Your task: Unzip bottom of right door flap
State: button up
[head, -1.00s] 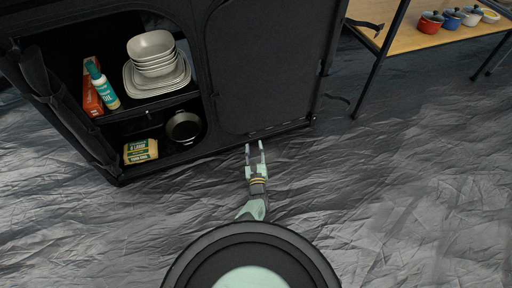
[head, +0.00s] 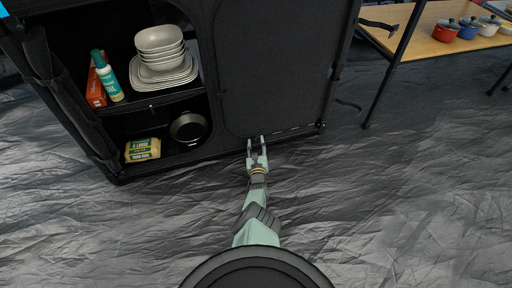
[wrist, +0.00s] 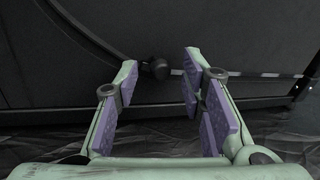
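The right door flap (head: 275,65) is a closed black panel on the right half of the fabric cabinet. Its curved seam and a straight zip line (wrist: 245,73) along the bottom show in the wrist view. A dark round zip pull (wrist: 158,68) sits where the curve meets the straight line. My gripper (head: 257,142) is low in front of the flap's bottom left corner. In the wrist view my gripper (wrist: 160,72) is open, its purple-padded fingers either side of the pull. I cannot tell whether the fingers touch it.
A wooden table (head: 430,40) with pots stands at right. Wrinkled dark floor (head: 400,200) is clear in front.

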jog(key=shift+w, duration=0.5)
grip_shut()
dwell(0.7)
